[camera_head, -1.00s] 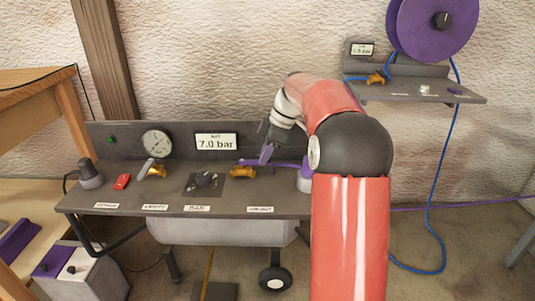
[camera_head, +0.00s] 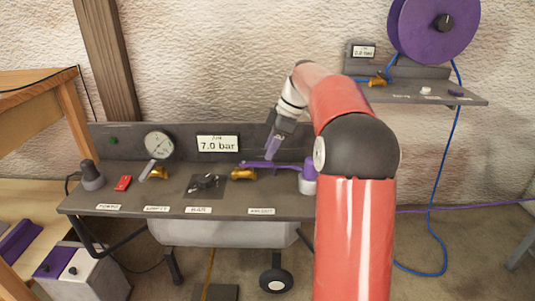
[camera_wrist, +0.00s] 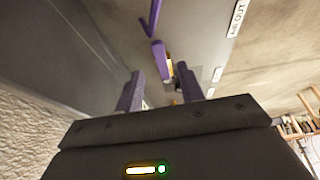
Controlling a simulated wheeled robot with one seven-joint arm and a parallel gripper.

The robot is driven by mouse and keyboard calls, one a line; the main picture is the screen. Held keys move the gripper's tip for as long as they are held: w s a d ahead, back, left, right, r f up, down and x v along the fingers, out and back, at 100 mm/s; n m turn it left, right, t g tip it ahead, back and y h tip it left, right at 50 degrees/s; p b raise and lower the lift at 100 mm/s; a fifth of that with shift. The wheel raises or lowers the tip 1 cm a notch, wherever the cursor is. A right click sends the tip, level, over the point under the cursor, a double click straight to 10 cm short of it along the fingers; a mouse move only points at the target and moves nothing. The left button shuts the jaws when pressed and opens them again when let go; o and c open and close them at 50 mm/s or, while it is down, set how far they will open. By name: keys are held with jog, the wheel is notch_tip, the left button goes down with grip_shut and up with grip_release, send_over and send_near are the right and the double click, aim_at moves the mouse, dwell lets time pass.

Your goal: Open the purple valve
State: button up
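The purple valve has a brass body (camera_head: 243,174) and a purple lever (camera_head: 256,164), on the right part of the grey panel bench. The lever lies roughly along the bench, pointing right. In the wrist view the purple lever (camera_wrist: 159,58) appears ahead of my fingers, with brass beside it. My gripper (camera_head: 271,153) points down near the lever's right end. In the wrist view my gripper (camera_wrist: 158,73) has its two purple fingers apart with nothing between them that I can see held. Whether a finger touches the lever I cannot tell.
A purple-and-white fitting (camera_head: 308,178) stands right of the valve. A display (camera_head: 217,143) reads 7.0 bar. A wall shelf (camera_head: 430,98) is at upper right.

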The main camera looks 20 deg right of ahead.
jog(key=v, duration=0.4)
jog(key=shift+d+r, duration=0.1)
dwell(0.3)
jog(key=s+a+r+m+t+h, duration=0.1)
jog(key=s+a+r+m+h, duration=0.15)
jog(key=s+a+m, duration=0.75)
jog(key=s+a+f+m+t+h, duration=0.1)
jog(key=s+f, duration=0.4)
jog(key=s, duration=0.5)
jog(key=s+a+f+m+t, duration=0.1)
jog(key=s+f, duration=0.3)
jog(key=s, duration=0.6)
jog(key=shift+s+a+f+m+t+h, duration=0.35)
jog(key=shift+a+f+m+t, duration=0.05)
jog(key=shift+a+m, duration=0.45)
